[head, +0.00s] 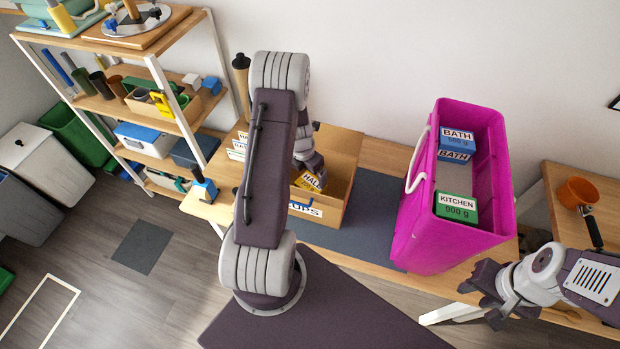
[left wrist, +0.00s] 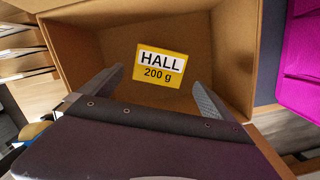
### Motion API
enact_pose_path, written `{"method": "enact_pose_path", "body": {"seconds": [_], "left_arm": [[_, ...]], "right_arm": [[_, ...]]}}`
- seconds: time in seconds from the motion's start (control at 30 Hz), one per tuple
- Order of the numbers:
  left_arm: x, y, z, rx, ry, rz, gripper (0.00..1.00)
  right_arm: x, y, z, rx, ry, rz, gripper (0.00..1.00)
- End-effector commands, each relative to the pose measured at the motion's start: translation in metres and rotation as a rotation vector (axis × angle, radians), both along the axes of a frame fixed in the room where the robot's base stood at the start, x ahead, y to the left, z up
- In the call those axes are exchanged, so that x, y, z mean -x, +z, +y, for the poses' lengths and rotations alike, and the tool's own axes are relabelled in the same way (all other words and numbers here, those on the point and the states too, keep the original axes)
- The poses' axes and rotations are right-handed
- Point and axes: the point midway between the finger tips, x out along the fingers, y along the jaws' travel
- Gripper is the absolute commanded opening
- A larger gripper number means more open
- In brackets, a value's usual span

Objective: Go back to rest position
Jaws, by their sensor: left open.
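My left arm reaches over the cardboard box (head: 345,160) in the head view, and the arm hides part of the box. In the left wrist view my left gripper (left wrist: 155,95) is open, its two fingers apart over the same box (left wrist: 225,55). A yellow box labelled HALL 200 g (left wrist: 160,66) lies inside the cardboard box, beyond the fingertips and not gripped. It also shows in the head view (head: 312,182). My right gripper (head: 485,292) is at the lower right in the head view, beside the table edge; its jaw opening is unclear.
A magenta bin (head: 420,220) on the table holds blue BATH boxes (head: 457,139) and a green KITCHEN box (head: 456,207). A wooden shelf rack (head: 165,67) stands at left. An orange mug (head: 577,192) sits on the right table. A grey mat (head: 375,205) lies between box and bin.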

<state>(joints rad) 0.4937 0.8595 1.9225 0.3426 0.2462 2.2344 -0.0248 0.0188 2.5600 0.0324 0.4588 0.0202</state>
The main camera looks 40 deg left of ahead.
Motion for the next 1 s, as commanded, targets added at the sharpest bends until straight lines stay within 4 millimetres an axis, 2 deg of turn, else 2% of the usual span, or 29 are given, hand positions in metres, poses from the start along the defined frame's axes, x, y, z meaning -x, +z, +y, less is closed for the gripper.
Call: {"method": "enact_pose_path", "body": {"seconds": [0.13, 0.67, 0.77, 0.87, 0.9, 0.97, 1.0], "left_arm": [[0.002, 0.009, 0.000, 0.000, 0.001, 0.001, 1.00], [-0.001, 0.009, -0.004, 0.000, -0.012, 0.000, 1.00], [-0.024, 0.032, -0.018, -0.026, -0.070, -0.051, 1.00], [-0.049, 0.081, -0.056, -0.062, -0.188, -0.135, 1.00], [-0.049, 0.102, -0.078, -0.076, -0.265, -0.159, 1.00], [-0.040, 0.129, -0.111, -0.113, -0.468, -0.182, 1.00], [-0.028, 0.143, -0.131, -0.149, -0.658, -0.187, 1.00]], "right_arm": [[0.000, 0.001, 0.000, 0.000, 0.000, 0.000, 0.36], [0.000, 0.001, 0.000, 0.000, 0.000, 0.000, 0.36], [0.000, 0.001, 0.000, 0.000, 0.000, 0.000, 0.36], [0.000, 0.001, 0.000, 0.000, 0.000, 0.000, 0.36], [0.000, 0.001, 0.000, 0.000, 0.000, 0.000, 0.36], [0.000, 0.001, 0.000, 0.000, 0.000, 0.000, 0.36], [0.000, 0.001, 0.000, 0.000, 0.000, 0.000, 0.36]]}}
